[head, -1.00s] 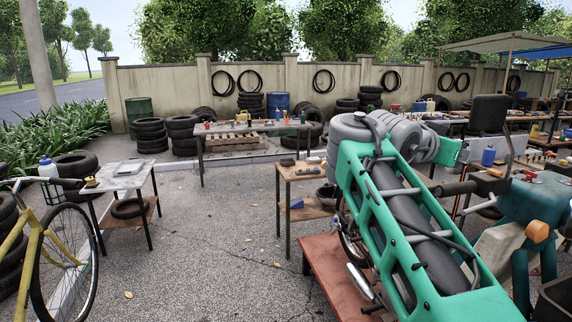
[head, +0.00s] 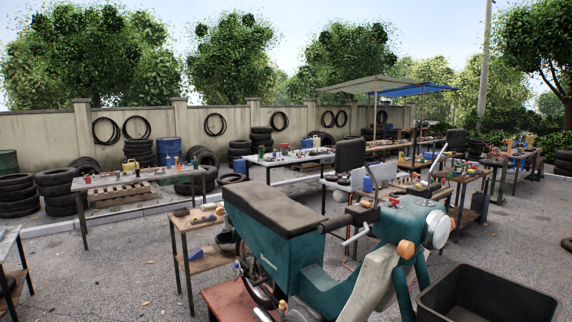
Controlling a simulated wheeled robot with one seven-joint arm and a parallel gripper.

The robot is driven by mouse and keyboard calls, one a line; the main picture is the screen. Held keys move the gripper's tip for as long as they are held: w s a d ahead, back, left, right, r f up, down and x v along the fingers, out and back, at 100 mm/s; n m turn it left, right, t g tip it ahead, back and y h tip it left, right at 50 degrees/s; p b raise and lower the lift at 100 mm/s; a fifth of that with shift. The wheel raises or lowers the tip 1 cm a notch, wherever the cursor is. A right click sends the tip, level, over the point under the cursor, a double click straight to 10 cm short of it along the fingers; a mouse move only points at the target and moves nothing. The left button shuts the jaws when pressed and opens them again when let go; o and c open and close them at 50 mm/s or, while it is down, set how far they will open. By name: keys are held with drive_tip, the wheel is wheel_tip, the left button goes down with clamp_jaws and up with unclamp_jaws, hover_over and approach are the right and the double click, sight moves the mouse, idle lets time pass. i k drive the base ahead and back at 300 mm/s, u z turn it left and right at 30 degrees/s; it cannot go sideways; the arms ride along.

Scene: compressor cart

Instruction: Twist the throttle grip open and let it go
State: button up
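A teal scooter (head: 300,262) with a dark seat (head: 270,206) stands in the right half of the head view, its round headlight (head: 439,229) toward the right. A dark handlebar grip (head: 335,224) on the near side sticks out to the left, just right of the seat, with a light metal lever (head: 356,237) by it. This looks like the throttle grip. Whether it is turned cannot be told. My gripper and arm are not in this view, and nothing is seen touching the grip.
A black open bin (head: 487,299) stands at the front right. A small wooden table (head: 196,226) with parts is left of the scooter. A reddish low platform (head: 232,301) is under it. Workbenches and tyres fill the back. Pavement on the left is mostly clear.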

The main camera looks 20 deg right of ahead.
sight(336, 223)
drive_tip(key=z, duration=0.05)
drive_tip(key=k, duration=0.45)
drive_tip(key=u, duration=0.4)
drive_tip(key=i, duration=0.65)
drive_tip(key=z, duration=1.45)
